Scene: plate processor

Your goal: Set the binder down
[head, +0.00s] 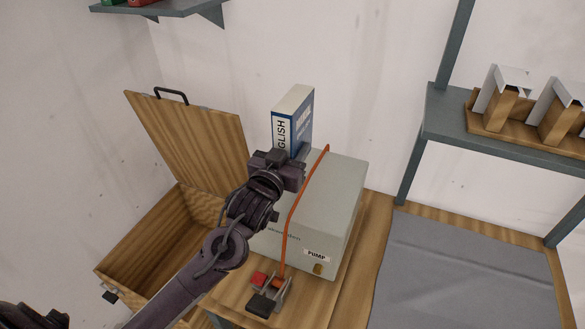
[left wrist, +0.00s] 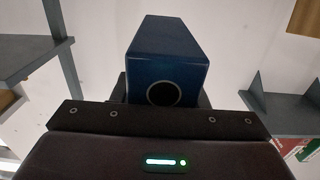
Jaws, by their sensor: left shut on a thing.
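The binder (head: 293,118) is blue with a white spine lettered "ENGLISH", and it stands upright above my left gripper (head: 278,166) in the head view. The left gripper is shut on its lower part, at the back left of the grey pump box (head: 335,195). The binder also fills the middle of the left wrist view (left wrist: 165,60), with a round hole in its blue face. The gripper hides its lower end, so I cannot tell whether it touches anything below. My right gripper is not in view.
An open wooden chest (head: 125,262) with a raised lid (head: 190,140) is at the left. An orange strap (head: 293,210) crosses the pump box to a clamp (head: 268,296). A grey mat (head: 460,270) lies clear at the right. A shelf (head: 440,120) holds a wooden rack (head: 490,122).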

